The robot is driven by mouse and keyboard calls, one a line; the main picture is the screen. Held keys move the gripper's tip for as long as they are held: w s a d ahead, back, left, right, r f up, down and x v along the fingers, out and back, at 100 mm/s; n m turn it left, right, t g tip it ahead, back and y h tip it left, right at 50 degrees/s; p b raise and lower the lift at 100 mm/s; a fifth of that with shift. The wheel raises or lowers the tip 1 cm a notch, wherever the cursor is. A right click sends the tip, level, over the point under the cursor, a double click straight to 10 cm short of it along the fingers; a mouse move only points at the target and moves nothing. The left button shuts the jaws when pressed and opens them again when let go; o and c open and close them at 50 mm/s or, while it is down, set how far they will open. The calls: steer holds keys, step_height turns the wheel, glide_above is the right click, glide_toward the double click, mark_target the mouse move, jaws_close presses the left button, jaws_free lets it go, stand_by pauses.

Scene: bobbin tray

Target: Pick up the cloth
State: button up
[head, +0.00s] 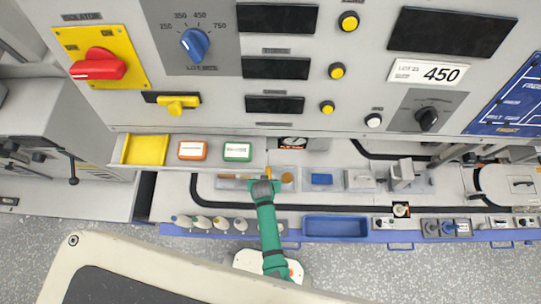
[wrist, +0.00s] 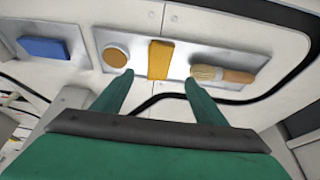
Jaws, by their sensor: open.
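A yellow-orange strip that looks like the folded cloth (wrist: 160,60) lies across a grey metal plate (wrist: 215,57) in the wrist view. In the head view only a small part of the cloth (head: 268,172) shows past my arm. My gripper (wrist: 158,82) is open and empty. Its two green fingers point toward the plate, one on each side of the cloth's near end in the picture. I cannot tell how high they are above it. In the head view my gripper (head: 264,184) is over the plate.
A round tan disc (wrist: 116,55) and a brush (wrist: 222,74) lie on the same plate, on either side of the cloth. A blue block (wrist: 44,48) is beyond the disc. A control panel (head: 300,80) stands behind the work surface, and a blue tray (head: 336,227) lies in front.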

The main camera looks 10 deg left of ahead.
steer(key=x, duration=0.5)
steer(key=shift+d+x, duration=0.15)
steer(key=shift+x, duration=1.05)
steer(key=shift+d+x, duration=0.15)
steer(key=shift+x, duration=1.1)
steer(key=shift+a+f, duration=0.25)
steer(key=shift+f, duration=0.15)
steer(key=shift+c, duration=0.6)
steer(key=shift+d, duration=0.15)
steer(key=c, duration=1.1)
steer(key=shift+r, duration=0.2)
steer(key=shift+w+d+r, duration=0.1)
steer(key=shift+w+r, duration=0.1)
steer(key=shift+r, duration=0.3)
steer(key=s+d+r, duration=0.2)
steer(key=s+r, duration=0.9)
steer(key=s, duration=0.3)
steer(key=shift+d+r, duration=0.15)
steer(key=shift+r, duration=0.2)
